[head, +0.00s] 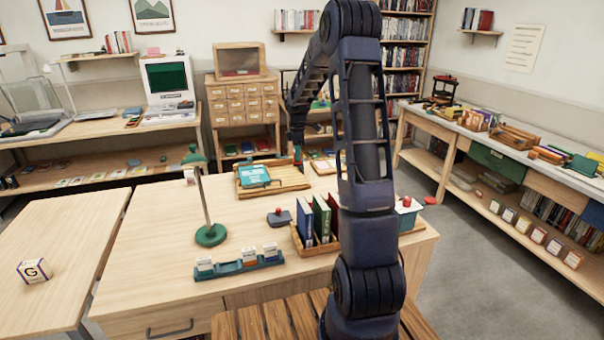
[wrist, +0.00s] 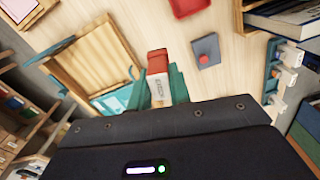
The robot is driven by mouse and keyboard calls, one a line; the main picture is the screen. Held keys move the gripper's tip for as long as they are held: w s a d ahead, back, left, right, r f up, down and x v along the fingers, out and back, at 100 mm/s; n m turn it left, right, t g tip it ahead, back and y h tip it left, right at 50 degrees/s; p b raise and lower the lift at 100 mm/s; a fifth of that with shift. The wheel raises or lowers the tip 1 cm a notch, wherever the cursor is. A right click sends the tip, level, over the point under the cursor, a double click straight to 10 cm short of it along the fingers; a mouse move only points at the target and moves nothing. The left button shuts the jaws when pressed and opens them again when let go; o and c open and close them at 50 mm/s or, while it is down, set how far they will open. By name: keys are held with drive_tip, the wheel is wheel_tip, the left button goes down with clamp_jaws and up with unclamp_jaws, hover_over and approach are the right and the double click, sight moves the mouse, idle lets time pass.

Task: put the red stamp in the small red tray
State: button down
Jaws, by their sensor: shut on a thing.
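My gripper (wrist: 160,88) is shut on the red stamp (wrist: 157,62), a small red block with a white lettered side, held between teal fingers in the wrist view. In the head view my gripper (head: 297,150) is above the back of the desk, by the right end of a wooden tray; the stamp is too small there to make out clearly. The small red tray (wrist: 188,5) shows at the top edge of the wrist view, partly cut off, apart from the stamp. In the head view I cannot make the tray out; my arm blocks part of the desk.
A wooden tray (head: 293,182) with a teal book (head: 254,176) lies near my gripper. A dark block with a red knob (head: 279,216) stands by a book crate (head: 318,249). A green lamp (head: 211,235) is at left. Bare desk (head: 160,215) lies left of the lamp.

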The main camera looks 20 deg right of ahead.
drive_tip(key=s+d+n, duration=0.2)
drive_tip(key=s+d, duration=0.5)
drive_tip(key=s, duration=0.2)
drive_tip(key=f, duration=1.9)
drive_tip(key=shift+s, duration=0.2)
drive_tip(key=shift+f, duration=0.1)
drive_tip(key=c, duration=1.3)
unclamp_jaws()
